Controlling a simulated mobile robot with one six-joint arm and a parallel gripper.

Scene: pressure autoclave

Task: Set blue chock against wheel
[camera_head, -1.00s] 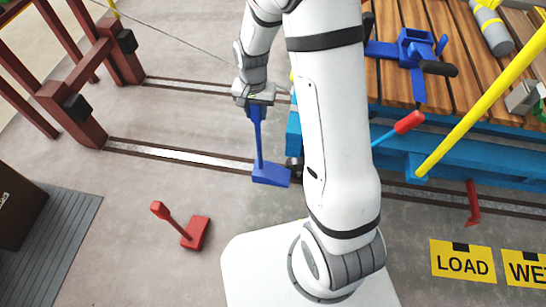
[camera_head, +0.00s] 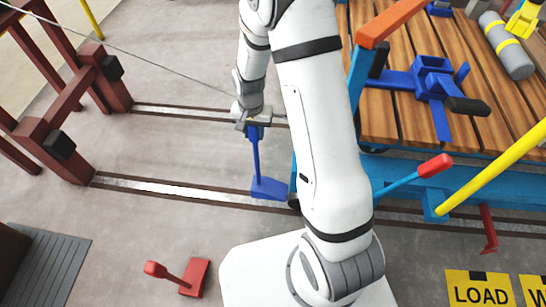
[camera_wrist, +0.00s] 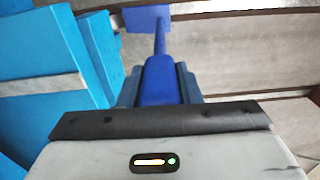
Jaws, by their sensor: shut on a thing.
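The blue chock has a wedge-shaped block (camera_head: 270,188) and a long upright handle. My gripper (camera_head: 254,125) is shut on the top of the handle. The block hangs or stands close to the near rail, just left of the blue cart's end; I cannot tell whether it touches the floor. A dark wheel (camera_head: 294,203) shows only in part beside the block, mostly hidden by my arm. Contact between them cannot be made out. In the wrist view, the handle (camera_wrist: 159,80) runs away from the jaws to the block (camera_wrist: 143,18), with blue cart parts at left.
A red chock (camera_head: 196,277) stands on the floor at the front left. The cart's wooden deck (camera_head: 395,105) carries blue fittings. A red-tipped lever (camera_head: 432,167) and yellow bar (camera_head: 490,170) stick out right. Dark red stops (camera_head: 55,145) stand left. Floor between the rails is clear.

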